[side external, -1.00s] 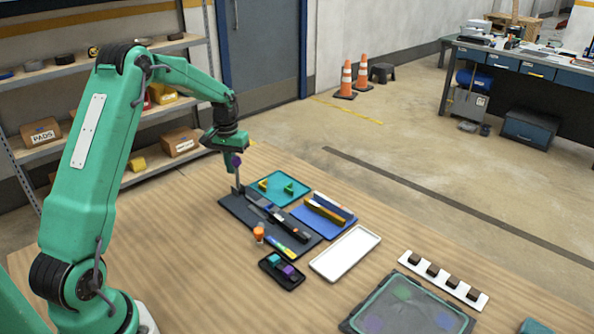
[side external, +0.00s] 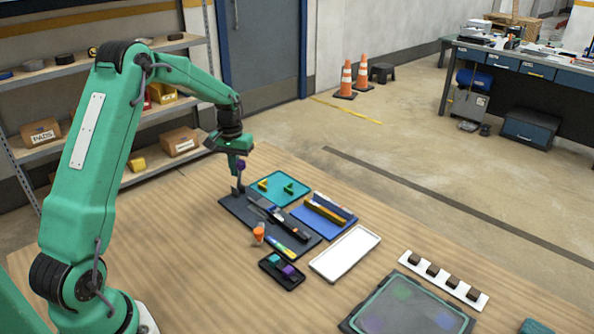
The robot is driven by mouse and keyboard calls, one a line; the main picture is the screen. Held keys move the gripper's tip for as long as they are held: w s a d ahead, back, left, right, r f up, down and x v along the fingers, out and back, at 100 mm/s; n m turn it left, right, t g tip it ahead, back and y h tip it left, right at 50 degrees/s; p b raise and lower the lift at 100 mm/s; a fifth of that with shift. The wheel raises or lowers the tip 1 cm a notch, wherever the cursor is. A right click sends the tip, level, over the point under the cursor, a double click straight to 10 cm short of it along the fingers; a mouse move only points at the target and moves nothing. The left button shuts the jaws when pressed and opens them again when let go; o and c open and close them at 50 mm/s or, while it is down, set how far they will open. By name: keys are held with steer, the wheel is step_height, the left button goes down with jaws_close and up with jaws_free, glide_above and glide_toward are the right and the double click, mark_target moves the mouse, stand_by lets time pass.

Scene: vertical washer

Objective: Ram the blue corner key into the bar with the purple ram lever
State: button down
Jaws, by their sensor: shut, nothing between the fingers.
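The purple knob of the ram lever (side external: 241,165) shows at the far left end of the dark mat (side external: 229,202), above a small grey upright part. My gripper (side external: 234,170) is shut and empty, pointing down right beside the knob; I cannot tell whether they touch. A long grey and black bar-like piece (side external: 291,228) lies on the mat in front of the lever. I cannot pick out the blue corner key for sure at this size; the far end of the bar is small and unclear.
A teal tray (side external: 296,200) with yellow and green pieces and a blue tray (side external: 333,224) with a yellow bar lie behind the mat. An orange-topped item (side external: 258,234), a small black tray (side external: 298,283) and an empty white tray (side external: 345,255) are nearer. The wood at left is clear.

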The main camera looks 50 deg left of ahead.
steer(key=shift+d, duration=0.7)
steer(key=shift+w+a, duration=0.1)
steer(key=shift+a, duration=0.05)
steer(key=a, duration=0.9)
stand_by(1.5)
steer(key=shift+r, duration=0.15)
step_height(320, 180, up, 7)
stand_by(1.4)
